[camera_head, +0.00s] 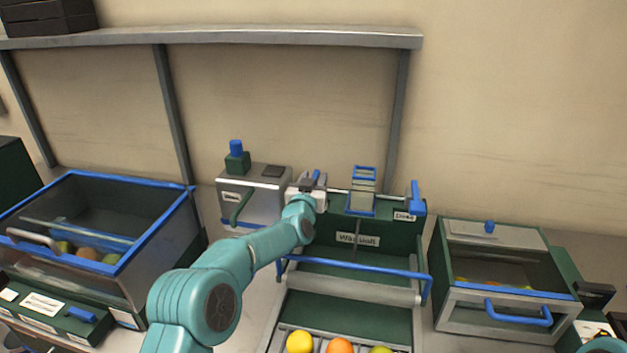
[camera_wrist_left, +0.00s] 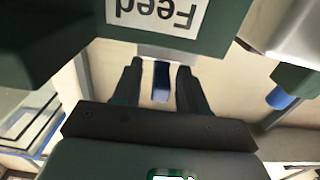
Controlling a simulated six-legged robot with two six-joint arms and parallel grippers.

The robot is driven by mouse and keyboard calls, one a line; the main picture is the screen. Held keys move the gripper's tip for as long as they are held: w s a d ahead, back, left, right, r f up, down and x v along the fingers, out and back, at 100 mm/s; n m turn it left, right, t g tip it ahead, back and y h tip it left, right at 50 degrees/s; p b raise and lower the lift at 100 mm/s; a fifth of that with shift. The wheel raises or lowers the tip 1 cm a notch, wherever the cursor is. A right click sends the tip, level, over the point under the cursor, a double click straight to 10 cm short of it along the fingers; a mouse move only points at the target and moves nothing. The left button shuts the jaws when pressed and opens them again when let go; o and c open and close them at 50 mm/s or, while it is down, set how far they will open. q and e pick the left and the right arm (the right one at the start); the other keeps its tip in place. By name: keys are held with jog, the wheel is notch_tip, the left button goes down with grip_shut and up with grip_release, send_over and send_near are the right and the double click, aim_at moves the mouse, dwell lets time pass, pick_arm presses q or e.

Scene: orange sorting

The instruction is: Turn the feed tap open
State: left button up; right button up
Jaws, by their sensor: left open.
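The feed tap's blue handle (camera_wrist_left: 161,82) shows in the left wrist view between the two dark fingers of my left gripper (camera_wrist_left: 158,66), with a gap on each side. The green housing with the upside-down "Feed" label (camera_wrist_left: 155,12) is just above the fingertips in that view. In the head view my left gripper (camera_head: 311,183) is at the back of the green wash station, and a blue handle (camera_head: 316,175) shows at its jaws. The gripper and arm hide most of the tap and the label there. My left gripper is open.
A blue lever by the "Dose" label (camera_head: 404,216) stands to the right. A grey box (camera_head: 265,198) with a blue-topped knob is close on the left. A blue bar (camera_head: 355,268) crosses the station's front. Fruit bins stand at both sides; fruit (camera_head: 340,345) lies in front.

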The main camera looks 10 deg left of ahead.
pick_arm(q)
jog(key=shift+s+r, duration=0.1)
jog(key=shift+s, duration=0.05)
grip_shut()
jog(key=n+y+p, duration=0.2)
jog(key=y+p, duration=0.1)
jog(key=n+y+p, duration=0.1)
jog(key=p, duration=0.1)
jog(key=shift+d+r+g+y, duration=0.25)
jog(key=shift+d+g+y, duration=0.05)
jog(key=shift+d, duration=0.05)
jog(key=shift+f+n+g+y+p, duration=0.25)
jog(key=shift+n+g+y+p, duration=0.15)
jog(key=shift+n+y+p, duration=0.5)
jog(key=shift+d+n+g+y+b, duration=0.1)
jog(key=shift+n+g+y+b, duration=0.25)
jog(key=shift+y, duration=0.55)
jog(key=shift+n+g+y, duration=0.25)
jog(key=shift+n+y, duration=0.1)
jog(key=shift+y, duration=0.15)
jog(key=shift+c, duration=0.4)
grip_release()
jog(key=shift+o, duration=0.4)
jog(key=shift+w+f, duration=0.1)
jog(key=shift+w, duration=0.15)
jog(key=shift+s, duration=0.2)
